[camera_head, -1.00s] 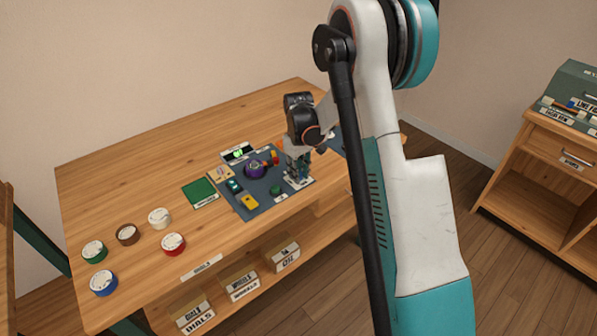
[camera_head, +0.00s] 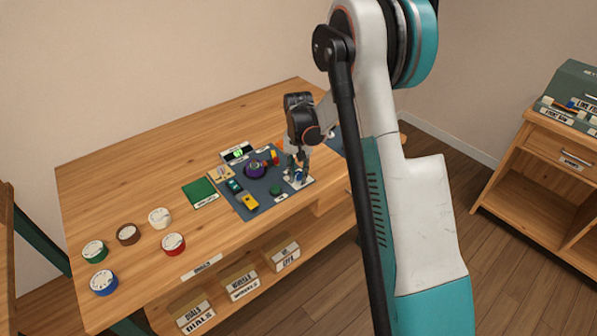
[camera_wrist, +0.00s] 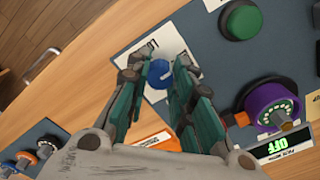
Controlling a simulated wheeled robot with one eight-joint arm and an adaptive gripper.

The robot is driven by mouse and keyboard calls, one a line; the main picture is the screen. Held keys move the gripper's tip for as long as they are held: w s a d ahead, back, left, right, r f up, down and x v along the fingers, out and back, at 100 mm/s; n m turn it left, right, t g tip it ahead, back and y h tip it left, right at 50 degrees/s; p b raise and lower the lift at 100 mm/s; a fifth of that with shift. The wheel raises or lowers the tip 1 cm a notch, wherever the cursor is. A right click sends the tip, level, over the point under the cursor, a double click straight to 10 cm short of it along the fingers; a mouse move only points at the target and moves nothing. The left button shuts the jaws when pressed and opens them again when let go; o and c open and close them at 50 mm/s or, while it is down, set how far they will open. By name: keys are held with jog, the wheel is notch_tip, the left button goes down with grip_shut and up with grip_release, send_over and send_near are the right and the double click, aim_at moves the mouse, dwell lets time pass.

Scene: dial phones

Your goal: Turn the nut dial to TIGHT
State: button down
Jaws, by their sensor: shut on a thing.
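A blue dial (camera_wrist: 159,73) with a pale mark sits on a white plate (camera_wrist: 147,52) on the dark blue-grey board. I take it for the nut dial, but the lettering beside it is too small and partly covered to read. My gripper (camera_wrist: 160,78) points down at it, with one finger on each side, shut on the dial. In the head view my gripper (camera_head: 299,172) stands over the right part of the board (camera_head: 261,202), and the fingers hide part of the dial.
A purple knob (camera_wrist: 268,105), a green button (camera_wrist: 240,20) and a lit green display (camera_wrist: 277,146) are close by. Several loose dials, one red (camera_head: 173,244), stand at the table's left end.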

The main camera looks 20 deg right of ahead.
aim_at(298, 173)
jog(key=shift+m, duration=0.6)
jog(key=c, duration=1.4)
grip_release()
jog(key=shift+o, duration=0.2)
notch_tip(298, 173, up, 12)
